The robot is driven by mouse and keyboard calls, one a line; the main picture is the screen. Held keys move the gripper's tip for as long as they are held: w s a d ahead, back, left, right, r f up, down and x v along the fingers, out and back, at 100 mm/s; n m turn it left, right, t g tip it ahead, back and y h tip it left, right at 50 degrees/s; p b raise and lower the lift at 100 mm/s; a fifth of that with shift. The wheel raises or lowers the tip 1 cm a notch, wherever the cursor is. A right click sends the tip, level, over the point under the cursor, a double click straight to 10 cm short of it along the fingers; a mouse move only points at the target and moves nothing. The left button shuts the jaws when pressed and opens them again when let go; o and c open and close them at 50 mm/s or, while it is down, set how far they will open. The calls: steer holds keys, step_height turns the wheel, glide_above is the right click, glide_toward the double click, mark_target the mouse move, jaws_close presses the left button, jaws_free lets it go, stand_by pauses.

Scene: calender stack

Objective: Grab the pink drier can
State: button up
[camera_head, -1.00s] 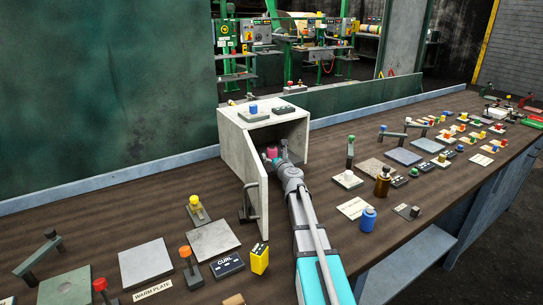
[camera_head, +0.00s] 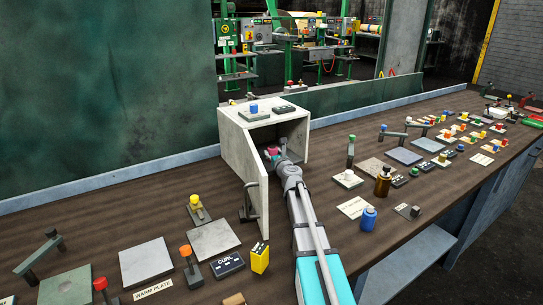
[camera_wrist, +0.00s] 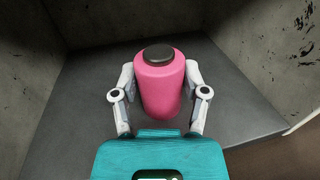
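The pink drier can (camera_wrist: 161,88), with a dark round cap (camera_wrist: 158,54), stands upright inside the grey box in the wrist view. My gripper (camera_wrist: 160,76) has one finger on each side of it, spread about as wide as the can. Only a very thin gap, if any, shows between fingers and can; contact is not clear. In the head view, a small patch of the can (camera_head: 272,152) shows inside the box, and my wrist hides the rest.
A brown bottle (camera_head: 383,181) and blue bottle (camera_head: 368,218) stand to the right.

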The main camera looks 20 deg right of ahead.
mark_target(273, 147)
steer(key=c, duration=0.5)
steer(key=shift+r, duration=0.2)
steer(key=shift+c, duration=0.2)
step_height(273, 147, up, 3)
steer(key=p, duration=0.3)
steer(key=s+a+r+p, duration=0.2)
steer(key=s+r+p, duration=0.2)
steer(key=s+p, duration=0.1)
steer(key=s+a+r+p, duration=0.3)
steer(key=s+r+p, duration=0.2)
steer(key=s, duration=0.3)
steer(key=shift+a+r, duration=0.3)
